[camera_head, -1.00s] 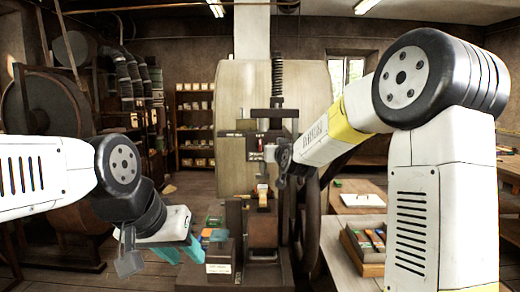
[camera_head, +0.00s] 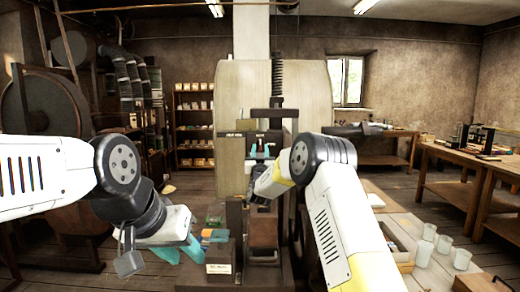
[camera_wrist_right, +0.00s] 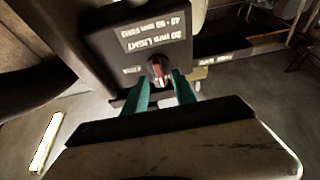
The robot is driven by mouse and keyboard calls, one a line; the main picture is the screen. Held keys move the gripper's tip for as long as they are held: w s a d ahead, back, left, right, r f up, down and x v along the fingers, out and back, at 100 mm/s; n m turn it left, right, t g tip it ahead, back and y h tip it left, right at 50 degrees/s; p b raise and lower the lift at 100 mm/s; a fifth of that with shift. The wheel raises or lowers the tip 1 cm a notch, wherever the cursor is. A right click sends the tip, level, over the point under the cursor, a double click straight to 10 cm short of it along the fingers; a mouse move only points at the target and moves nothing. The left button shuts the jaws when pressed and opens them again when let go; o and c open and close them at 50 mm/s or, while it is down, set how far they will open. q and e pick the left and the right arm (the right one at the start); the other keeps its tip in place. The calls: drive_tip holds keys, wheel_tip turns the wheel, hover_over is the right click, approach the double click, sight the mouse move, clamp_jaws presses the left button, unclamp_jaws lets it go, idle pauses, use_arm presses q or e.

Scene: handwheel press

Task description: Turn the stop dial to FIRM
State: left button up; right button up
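The stop dial (camera_wrist_right: 157,69) is a small round knob with a reddish pointer, on a dark panel (camera_wrist_right: 115,48) of the press in the right wrist view. White lettering beside it includes LIGHT; the smaller label is hard to read. My right gripper (camera_wrist_right: 161,82) is open, its two teal fingers pointing at the dial, one on each side. Whether they touch it I cannot tell. In the head view my right gripper (camera_head: 261,149) is up at the press front, and the dial cannot be made out. My left gripper (camera_head: 180,252) is low at left, its teal fingers apart and empty.
The press's screw (camera_head: 277,75) rises above the panel. Small coloured boxes (camera_head: 214,235) and a labelled dark block (camera_head: 219,258) stand near my left gripper. A table with white jars (camera_head: 425,250) is at right.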

drive_tip(key=shift+x, duration=0.85)
clamp_jaws()
